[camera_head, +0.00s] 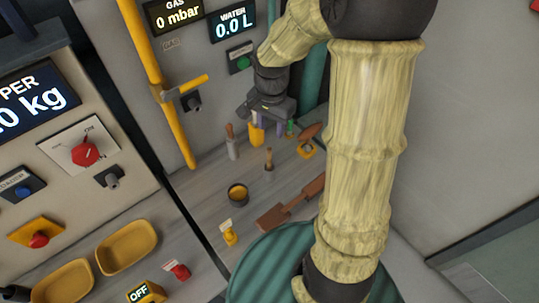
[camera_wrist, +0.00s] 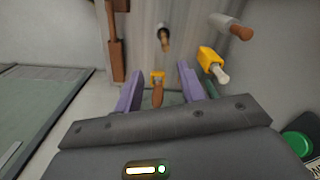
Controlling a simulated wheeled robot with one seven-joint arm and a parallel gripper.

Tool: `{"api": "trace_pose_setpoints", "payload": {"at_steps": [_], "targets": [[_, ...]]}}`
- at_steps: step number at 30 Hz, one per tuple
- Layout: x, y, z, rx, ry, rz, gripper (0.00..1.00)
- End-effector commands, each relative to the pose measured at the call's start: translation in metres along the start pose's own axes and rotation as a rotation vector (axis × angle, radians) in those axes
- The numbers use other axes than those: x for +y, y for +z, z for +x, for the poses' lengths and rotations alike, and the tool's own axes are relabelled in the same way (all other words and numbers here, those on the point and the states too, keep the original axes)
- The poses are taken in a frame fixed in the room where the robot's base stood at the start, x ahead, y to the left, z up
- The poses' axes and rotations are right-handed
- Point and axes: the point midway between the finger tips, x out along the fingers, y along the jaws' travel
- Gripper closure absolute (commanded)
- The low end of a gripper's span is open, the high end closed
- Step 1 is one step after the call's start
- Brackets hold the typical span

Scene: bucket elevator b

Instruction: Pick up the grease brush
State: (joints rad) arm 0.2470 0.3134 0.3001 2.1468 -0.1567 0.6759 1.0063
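A small brush-like tool with a wooden handle (camera_head: 268,160) stands on the grey shelf and looks most like the grease brush, though I cannot be sure. It also shows in the wrist view (camera_wrist: 164,40), beyond my fingertips. My gripper (camera_head: 276,126) is above the back of the shelf. In the wrist view its purple fingers (camera_wrist: 160,76) are apart with nothing held. A brown-handled tool with a yellow part (camera_wrist: 157,92) appears in the gap between them; contact cannot be told. A grey tool with a brown handle (camera_head: 232,143) and a yellow tool (camera_head: 256,134) stand to the left.
A cup of yellow-brown grease (camera_head: 237,194) stands towards the front. A brown flat tool (camera_head: 290,205) lies on the shelf to the right. A yellow pipe (camera_head: 154,75) runs down at the left. A green button (camera_head: 242,62) is on the wall behind.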

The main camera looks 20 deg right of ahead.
Motion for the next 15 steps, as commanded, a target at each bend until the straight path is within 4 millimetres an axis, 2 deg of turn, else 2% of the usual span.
{"api": "trace_pose_setpoints", "payload": {"at_steps": [1,3,15], "targets": [[-0.0041,-0.0051,-0.0113,-0.01,0.005,0.051,0.6],[-0.0076,-0.0085,-0.0136,-0.018,0.013,0.105,0.6],[-0.0092,-0.0098,-0.0107,-0.02,0.017,0.136,0.6]]}}
